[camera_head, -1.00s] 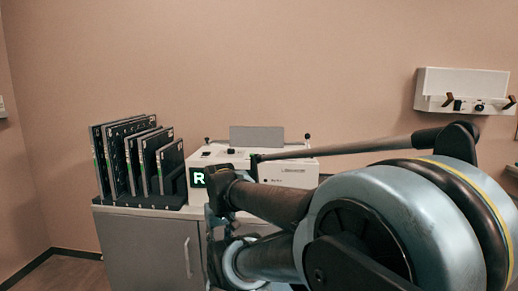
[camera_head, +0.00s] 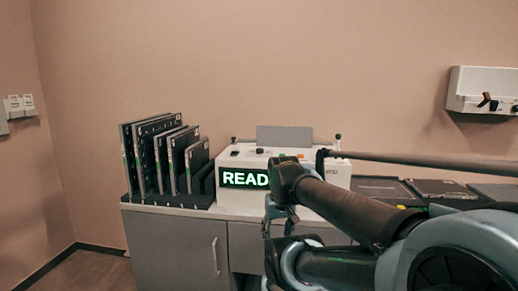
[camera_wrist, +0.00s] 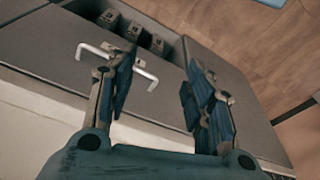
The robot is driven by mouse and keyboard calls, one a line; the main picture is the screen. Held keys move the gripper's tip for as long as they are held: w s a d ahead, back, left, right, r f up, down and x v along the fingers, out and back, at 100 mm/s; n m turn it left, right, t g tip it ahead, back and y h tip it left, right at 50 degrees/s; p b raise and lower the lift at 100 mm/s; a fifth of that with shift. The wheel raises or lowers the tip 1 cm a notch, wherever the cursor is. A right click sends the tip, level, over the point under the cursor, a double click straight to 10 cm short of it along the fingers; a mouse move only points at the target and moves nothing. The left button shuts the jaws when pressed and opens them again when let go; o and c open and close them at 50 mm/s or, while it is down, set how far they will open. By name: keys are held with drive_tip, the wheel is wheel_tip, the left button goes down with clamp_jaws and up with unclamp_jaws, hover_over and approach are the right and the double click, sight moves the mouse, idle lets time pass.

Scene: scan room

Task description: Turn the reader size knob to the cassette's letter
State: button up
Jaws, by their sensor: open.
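The reader (camera_head: 235,198) is a white box on the counter, with a green-lit display (camera_head: 243,179) showing "READ"; my arm hides the rest of the word. Small dark and orange controls sit on its top, but I cannot tell which is the size knob or read its letters. Several dark cassettes (camera_head: 168,160) stand upright in a black rack left of the reader; their letters are too small to read. My gripper (camera_wrist: 160,62) is open and empty in the wrist view, above the cabinet front. In the head view my arm covers the reader's right front.
The grey cabinet (camera_head: 172,240) has a bar handle, also visible in the wrist view (camera_wrist: 118,64) beside an open niche with several small boxes. Dark flat panels (camera_head: 440,189) lie on the counter at right. A wall unit (camera_head: 484,88) hangs at right. Wood floor is clear at left.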

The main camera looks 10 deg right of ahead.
drive_tip(key=w+r+m+g, duration=0.1)
drive_tip(key=w+r+m, duration=0.2)
drive_tip(key=w+r, duration=0.75)
drive_tip(key=w+r+m, duration=0.4)
drive_tip(key=w+r, duration=0.3)
drive_tip(key=r, duration=0.6)
wheel_tip(320, 180, up, 14)
drive_tip(key=m+g, duration=0.1)
drive_tip(key=m, duration=0.6)
hover_over(260, 149)
drive_tip(key=f, duration=1.7)
drive_tip(key=shift+w, duration=0.3)
drive_tip(key=shift+c, duration=0.3)
drive_tip(key=shift+r, duration=0.1)
drive_tip(key=c, duration=1)
